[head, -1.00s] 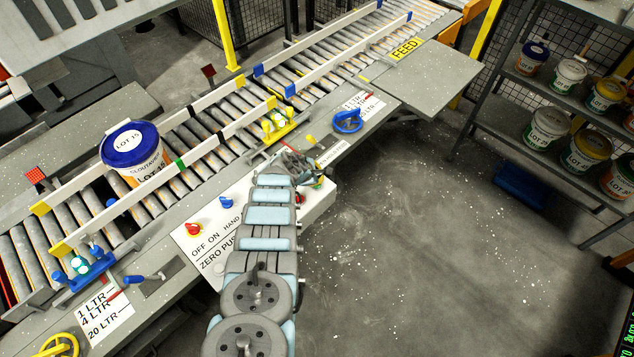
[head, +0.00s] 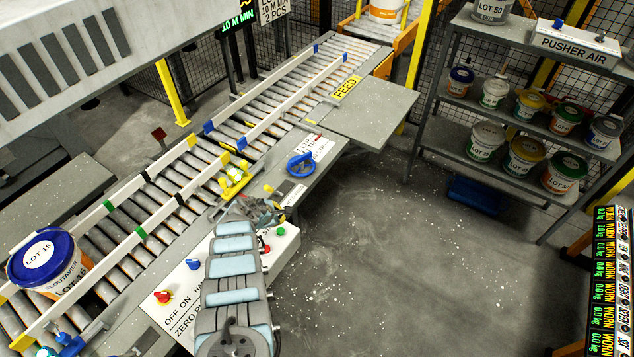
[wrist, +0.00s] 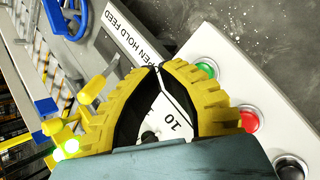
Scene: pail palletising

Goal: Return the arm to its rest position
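My gripper (wrist: 157,68) has yellow ribbed fingers whose tips meet in the wrist view. Nothing is visibly gripped; a white face marked 10 (wrist: 180,122) shows through the gap between the bowed fingers, and I cannot tell how far behind them it lies. In the head view my gripper (head: 262,207) hovers over the conveyor's front ledge, just behind the control box (head: 178,307). My arm reaches up to it from the bottom of the picture. The wrist view shows a green button (wrist: 207,68), a red button (wrist: 250,119) and a black button (wrist: 291,168) to its right.
A blue-lidded LOT 15 pail (head: 47,262) stands on the roller conveyor (head: 165,207) at left. A blue handwheel (head: 302,163) and yellow fitting (head: 234,176) are close to my gripper. Shelves (head: 470,140) with several pails stand at right. The floor (head: 400,260) between is clear.

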